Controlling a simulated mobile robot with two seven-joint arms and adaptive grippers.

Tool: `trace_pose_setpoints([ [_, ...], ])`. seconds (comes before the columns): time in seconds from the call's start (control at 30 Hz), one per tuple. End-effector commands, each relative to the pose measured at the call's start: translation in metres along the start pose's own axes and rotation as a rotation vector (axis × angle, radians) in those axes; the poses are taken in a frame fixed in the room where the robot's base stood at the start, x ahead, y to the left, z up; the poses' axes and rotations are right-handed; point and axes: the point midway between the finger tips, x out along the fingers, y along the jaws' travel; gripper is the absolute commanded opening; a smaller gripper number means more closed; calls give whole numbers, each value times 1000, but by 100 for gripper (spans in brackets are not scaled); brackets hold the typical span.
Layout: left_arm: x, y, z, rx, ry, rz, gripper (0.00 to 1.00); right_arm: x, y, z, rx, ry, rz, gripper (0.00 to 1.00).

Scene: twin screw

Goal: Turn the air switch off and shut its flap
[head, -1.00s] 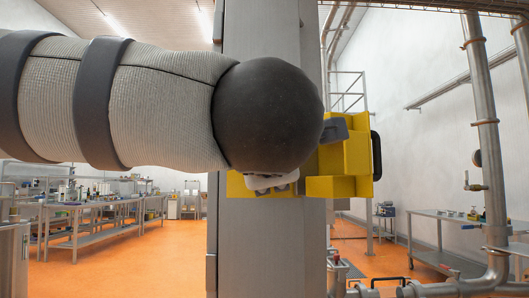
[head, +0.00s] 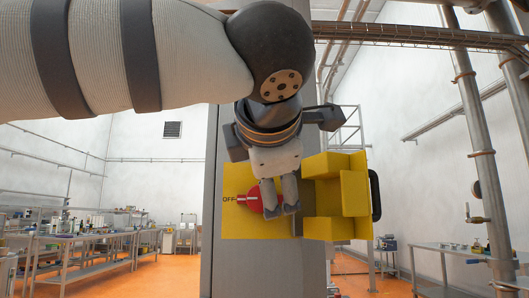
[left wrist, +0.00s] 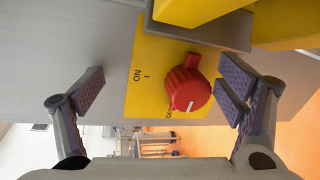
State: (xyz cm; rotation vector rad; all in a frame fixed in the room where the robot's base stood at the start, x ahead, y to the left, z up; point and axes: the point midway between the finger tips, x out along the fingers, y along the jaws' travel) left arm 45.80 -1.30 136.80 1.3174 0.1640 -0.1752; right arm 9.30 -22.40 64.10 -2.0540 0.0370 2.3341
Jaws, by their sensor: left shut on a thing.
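The air switch is a yellow panel (head: 235,225) on a grey column, with a red knob (head: 246,198) whose white mark lies beside the word OFF. The knob also shows in the left wrist view (left wrist: 188,88), with the ON label off to its left. My left gripper (head: 280,208) is in front of the panel, fingers at the right side of the knob and partly covering it. My right gripper is not in view.
The grey column (head: 245,270) stands behind the switch. Metal pipes (head: 480,150) rise at the right. Workbenches (head: 90,255) stand far back at the left, and another bench is at the right. Orange floor lies open between them.

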Motion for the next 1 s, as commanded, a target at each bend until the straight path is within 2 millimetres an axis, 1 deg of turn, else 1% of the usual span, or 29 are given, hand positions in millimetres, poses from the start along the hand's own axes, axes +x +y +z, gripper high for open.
trace_pose_setpoints([
  [0.03,-27,25,5,-10,-22,60,63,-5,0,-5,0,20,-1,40],
  [0.17,-38,22,4,-9,-20,59,54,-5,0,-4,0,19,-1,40],
  [0.5,-56,2,1,-4,-10,34,54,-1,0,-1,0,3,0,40],
  [1.0,-96,-11,0,-1,-7,25,54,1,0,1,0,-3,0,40],
])
